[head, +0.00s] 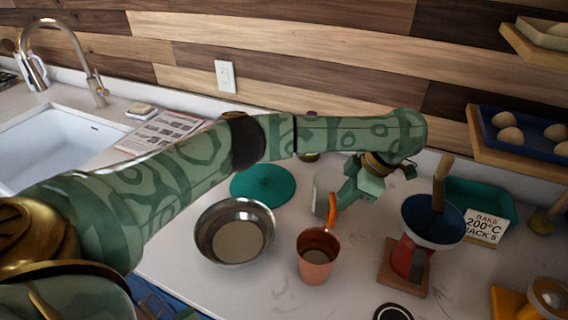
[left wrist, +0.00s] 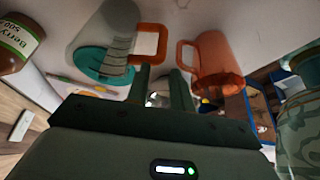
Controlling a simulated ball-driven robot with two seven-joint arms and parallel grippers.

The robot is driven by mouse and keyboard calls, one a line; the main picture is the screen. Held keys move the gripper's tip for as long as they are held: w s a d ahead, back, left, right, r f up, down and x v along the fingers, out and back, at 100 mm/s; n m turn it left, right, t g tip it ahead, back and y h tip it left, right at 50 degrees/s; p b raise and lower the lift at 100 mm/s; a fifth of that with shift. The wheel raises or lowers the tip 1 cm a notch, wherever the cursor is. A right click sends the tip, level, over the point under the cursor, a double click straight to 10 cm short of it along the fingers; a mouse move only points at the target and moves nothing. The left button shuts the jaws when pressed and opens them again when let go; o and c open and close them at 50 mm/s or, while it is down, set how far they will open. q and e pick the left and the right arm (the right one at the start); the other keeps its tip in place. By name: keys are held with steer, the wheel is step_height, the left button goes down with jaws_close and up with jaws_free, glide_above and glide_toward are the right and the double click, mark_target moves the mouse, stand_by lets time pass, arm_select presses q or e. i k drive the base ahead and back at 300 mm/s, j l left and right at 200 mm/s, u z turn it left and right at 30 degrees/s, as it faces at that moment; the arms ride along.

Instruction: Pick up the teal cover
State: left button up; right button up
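The teal cover (head: 263,183) is a flat round disc on the white counter, behind the metal bowl and below my left arm in the head view. In the left wrist view the teal cover (left wrist: 92,62) shows partly behind a clear measuring jug (left wrist: 112,30) with an orange handle. My left gripper (head: 345,203) is to the right of the cover, by the jug and apart from the cover. In the left wrist view its two fingers (left wrist: 162,88) stand apart with nothing seen held between them. My right gripper is not in view.
A metal bowl (head: 236,253) stands in front of the cover, and a copper-coloured mug (head: 316,262) stands right of the bowl. A printed sheet (head: 160,131) lies near the sink.

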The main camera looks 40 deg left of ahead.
mark_target(272, 185)
steer(key=u, duration=1.4)
